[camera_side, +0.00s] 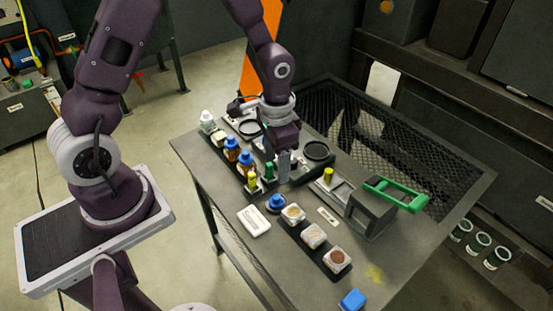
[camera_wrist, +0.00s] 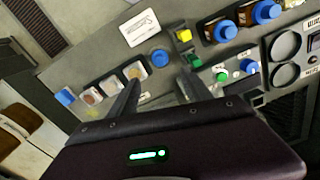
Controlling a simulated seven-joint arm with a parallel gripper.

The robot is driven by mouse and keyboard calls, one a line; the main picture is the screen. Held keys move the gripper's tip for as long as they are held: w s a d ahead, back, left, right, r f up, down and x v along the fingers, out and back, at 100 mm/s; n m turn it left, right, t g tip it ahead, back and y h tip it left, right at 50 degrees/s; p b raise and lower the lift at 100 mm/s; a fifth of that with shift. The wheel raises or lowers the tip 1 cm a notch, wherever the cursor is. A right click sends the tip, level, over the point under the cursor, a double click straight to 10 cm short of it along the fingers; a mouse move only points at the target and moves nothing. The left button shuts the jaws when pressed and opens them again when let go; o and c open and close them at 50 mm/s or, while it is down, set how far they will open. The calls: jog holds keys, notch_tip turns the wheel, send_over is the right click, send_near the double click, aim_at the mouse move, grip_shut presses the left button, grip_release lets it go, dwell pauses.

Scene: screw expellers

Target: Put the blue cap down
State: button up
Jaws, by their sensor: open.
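The blue cap (camera_side: 276,203) lies on the table, left of the row of small sample containers and behind the white card. In the wrist view the blue cap (camera_wrist: 160,58) shows just beyond the gap between my fingertips, apart from them. My gripper (camera_side: 284,178) is above the table, a little behind the cap. In the wrist view my gripper (camera_wrist: 161,78) has its two fingers spread, with nothing held between them.
Brown bottles with blue caps (camera_side: 246,162) and small yellow- and green-topped pieces stand left of my gripper. A white card (camera_side: 254,220) lies near the front edge. Sample containers (camera_side: 314,236) stand in a dark tray. A green-handled press (camera_side: 375,210) stands right; a blue block (camera_side: 352,299) lies in front.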

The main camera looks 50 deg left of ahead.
jog(key=s+a+r+n+t+y, duration=0.1)
jog(key=s+r, duration=0.2)
jog(key=r, duration=0.5)
jog(key=s+r+n+t, duration=0.1)
jog(key=s+r+t, duration=0.15)
jog(key=r, duration=0.55)
jog(key=s+r+t, duration=0.1)
jog(key=s+r, duration=0.2)
jog(key=s, duration=0.3)
jog(key=s+d+r+n+t+h, duration=0.1)
jog(key=s+r, duration=0.3)
jog(key=s, duration=0.2)
